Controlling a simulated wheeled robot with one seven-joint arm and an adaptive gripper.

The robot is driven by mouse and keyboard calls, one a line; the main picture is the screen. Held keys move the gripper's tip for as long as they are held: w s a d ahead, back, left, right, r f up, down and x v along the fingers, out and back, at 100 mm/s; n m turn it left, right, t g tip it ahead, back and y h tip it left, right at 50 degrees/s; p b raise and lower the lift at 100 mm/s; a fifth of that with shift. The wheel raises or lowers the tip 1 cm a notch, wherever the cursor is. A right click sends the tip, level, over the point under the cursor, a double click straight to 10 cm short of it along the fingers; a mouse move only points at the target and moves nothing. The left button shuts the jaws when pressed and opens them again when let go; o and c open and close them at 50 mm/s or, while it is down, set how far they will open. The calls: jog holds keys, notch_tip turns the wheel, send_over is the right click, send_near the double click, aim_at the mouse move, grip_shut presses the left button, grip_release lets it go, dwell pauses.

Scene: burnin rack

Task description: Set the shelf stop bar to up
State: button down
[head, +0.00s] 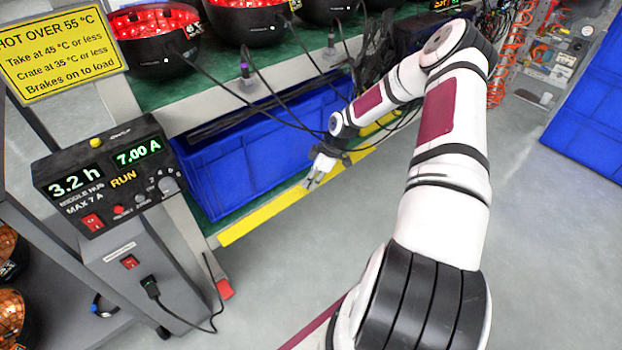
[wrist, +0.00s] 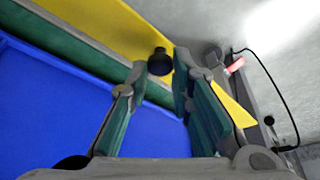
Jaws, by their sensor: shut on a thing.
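The shelf stop bar (head: 262,214) is a long yellow bar along the front of the lower shelf, in front of the blue crate's base in the head view. It also crosses the wrist view as a yellow strip (wrist: 92,22). My gripper (head: 314,181) is at the bar, partway along it. In the wrist view my gripper's fingers (wrist: 155,80) are on either side of a black round knob (wrist: 159,62) at the bar. The fingers are shut on this knob. Their exact contact is partly hidden.
A blue crate (head: 222,165) stands on the shelf behind the bar. Black cables hang in front of it near my arm. A control box (head: 105,185) on a grey post stands at the left. The floor (head: 270,275) before the bar is clear.

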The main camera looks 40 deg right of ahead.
jog(key=shift+w+d+r, duration=0.15)
jog(key=shift+w+d, duration=0.1)
jog(key=c, duration=1.4)
grip_release()
jog(key=shift+s+a, duration=0.1)
jog(key=v, duration=1.1)
jog(key=shift+s+r, duration=0.15)
jog(key=shift+r, duration=0.2)
